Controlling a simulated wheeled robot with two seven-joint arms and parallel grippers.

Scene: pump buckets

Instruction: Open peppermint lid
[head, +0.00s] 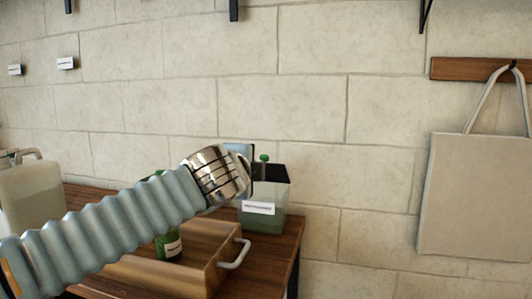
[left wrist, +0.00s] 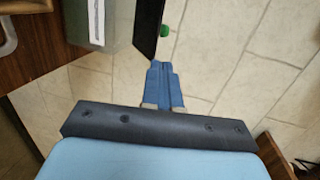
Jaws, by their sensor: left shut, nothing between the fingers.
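The peppermint bucket (head: 262,220) is a grey-green box with a white label, at the right end of the wooden counter. Its dark lid (head: 272,174) appears raised at a tilt, with a green knob (head: 264,157) showing at its top. In the left wrist view the bucket (left wrist: 118,20) is at the top left, and the dark lid (left wrist: 148,28) stands between it and the green knob (left wrist: 165,30). My left gripper (left wrist: 163,66) is shut and empty, with its blue fingertips close beside the lid. In the head view my wrist mostly hides the gripper. My right gripper is out of view.
A wooden tray (head: 205,260) with a metal handle (head: 234,254) stands before the bucket and holds a green labelled bottle (head: 168,246). A pale jug (head: 33,200) is at far left. A tote bag (head: 474,195) hangs on the tiled wall at right.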

